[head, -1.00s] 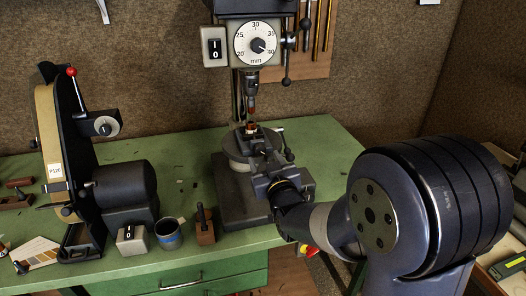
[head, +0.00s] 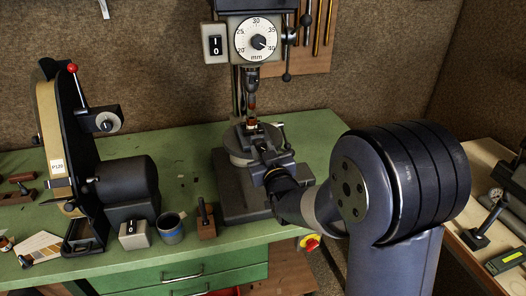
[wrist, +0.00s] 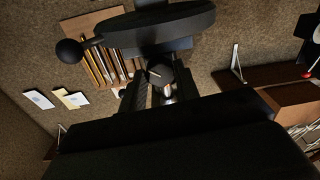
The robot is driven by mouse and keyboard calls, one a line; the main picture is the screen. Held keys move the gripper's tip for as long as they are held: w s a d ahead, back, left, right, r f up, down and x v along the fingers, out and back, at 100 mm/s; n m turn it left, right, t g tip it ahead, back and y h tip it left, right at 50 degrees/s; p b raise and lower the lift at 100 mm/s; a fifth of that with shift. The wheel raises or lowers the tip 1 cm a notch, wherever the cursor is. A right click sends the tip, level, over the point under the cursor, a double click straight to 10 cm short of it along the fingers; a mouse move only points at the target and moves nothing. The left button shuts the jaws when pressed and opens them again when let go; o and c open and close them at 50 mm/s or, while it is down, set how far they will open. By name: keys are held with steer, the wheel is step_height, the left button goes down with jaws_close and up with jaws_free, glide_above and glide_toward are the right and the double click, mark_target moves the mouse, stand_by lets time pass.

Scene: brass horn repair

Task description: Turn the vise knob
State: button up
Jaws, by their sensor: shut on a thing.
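The drill press vise (head: 266,151) sits on the round press table (head: 236,143) in the head view. My gripper (head: 275,173) reaches in from the right, at the near end of the vise. In the wrist view, my two dark fingers (wrist: 160,88) are closed on a small greyish metal piece, the vise knob (wrist: 160,74). My gripper and wrist hide the knob in the head view, so its turn angle cannot be told.
A belt sander (head: 75,165) stands at left on the green bench (head: 170,180). A switch box (head: 134,234), a mug (head: 170,228) and a wooden block with a peg (head: 206,222) stand near its front edge.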

steer(key=c, duration=0.3)
steer(key=shift+f, duration=0.1)
steer(key=shift+f+b, duration=0.1)
steer(key=shift+b, duration=0.85)
steer(key=shift+m+b, duration=0.4)
steer(key=shift+b, duration=0.1)
steer(key=shift+r, duration=0.2)
steer(key=o, duration=1)
steer(key=shift+c, duration=0.2)
steer(key=shift+s, duration=0.1)
steer(key=b+v, duration=0.3)
steer(key=v, duration=0.7)
steer(key=shift+s, duration=0.3)
